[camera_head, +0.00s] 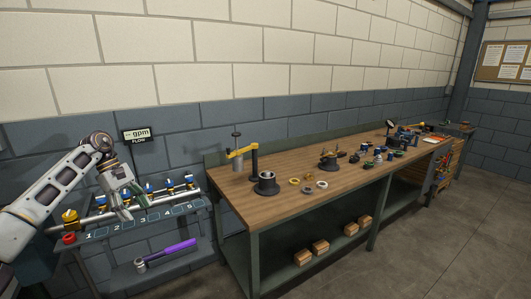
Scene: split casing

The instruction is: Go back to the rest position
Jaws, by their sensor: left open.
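My left gripper (128,201) is at the left of the head view, on an arm that comes in from the left edge. It is open, with its fingers pointing down over a narrow shelf with numbered places. No object shows between its fingers. It covers part of the pipe and valves behind it. My right gripper is not in the view.
The numbered shelf (100,233) carries a pipe with several valves (170,188). A purple-handled tool (178,247) lies below. A wooden workbench (330,182) holds a dark casing part (266,184), a yellow-armed stand (241,153), rings and other parts. The floor at right is clear.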

